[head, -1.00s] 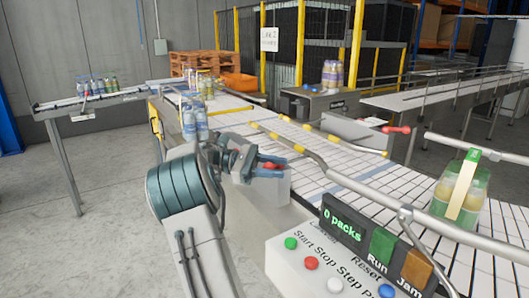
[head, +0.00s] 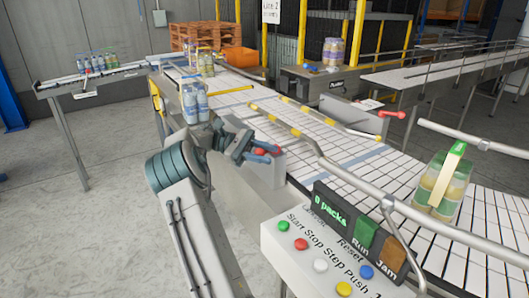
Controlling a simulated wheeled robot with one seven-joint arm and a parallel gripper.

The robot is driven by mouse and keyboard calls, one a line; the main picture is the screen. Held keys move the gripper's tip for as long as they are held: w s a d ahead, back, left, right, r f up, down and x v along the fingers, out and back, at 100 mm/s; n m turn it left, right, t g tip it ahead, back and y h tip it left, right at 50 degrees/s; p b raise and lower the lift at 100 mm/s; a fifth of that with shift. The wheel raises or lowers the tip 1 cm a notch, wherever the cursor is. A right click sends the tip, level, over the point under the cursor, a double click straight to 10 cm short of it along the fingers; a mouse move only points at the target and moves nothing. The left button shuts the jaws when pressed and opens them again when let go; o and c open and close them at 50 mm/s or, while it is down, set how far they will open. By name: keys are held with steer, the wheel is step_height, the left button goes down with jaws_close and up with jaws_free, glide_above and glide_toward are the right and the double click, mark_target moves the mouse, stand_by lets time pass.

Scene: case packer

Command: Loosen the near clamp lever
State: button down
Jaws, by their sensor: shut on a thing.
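The near clamp lever, with a red grip (head: 277,151), sits on a pale block at the near side of the conveyor. My gripper (head: 262,153) is at this lever, its dark fingers pointing right. It is shut on the red grip, which shows partly between and beyond the fingers. The lever's pivot and much of its arm are hidden behind the gripper. A second red lever (head: 391,114) stands on the far side of the conveyor, apart from my gripper.
A control panel (head: 325,258) with coloured buttons and a "0 packs" display (head: 335,215) stands at the near right. Curved guide rails (head: 320,150) run over the white conveyor (head: 350,155). Bottle packs (head: 195,103) stand upstream; a green pack (head: 440,185) sits right.

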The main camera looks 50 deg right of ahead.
steer(key=shift+f, duration=0.4)
steer(key=c, duration=1)
jaws_free()
steer(key=shift+o, duration=0.2)
steer(key=shift+d, duration=0.1)
steer(key=shift+r, duration=0.25)
steer(key=shift+w+r, duration=0.1)
steer(key=shift+r, duration=0.15)
steer(key=s+d+r+b, duration=0.3)
steer(key=s+r, duration=0.7)
steer(key=s, duration=0.1)
steer(key=shift+s+d+r+b, duration=0.15)
steer(key=shift+d+b, duration=0.05)
steer(key=shift+b, duration=0.1)
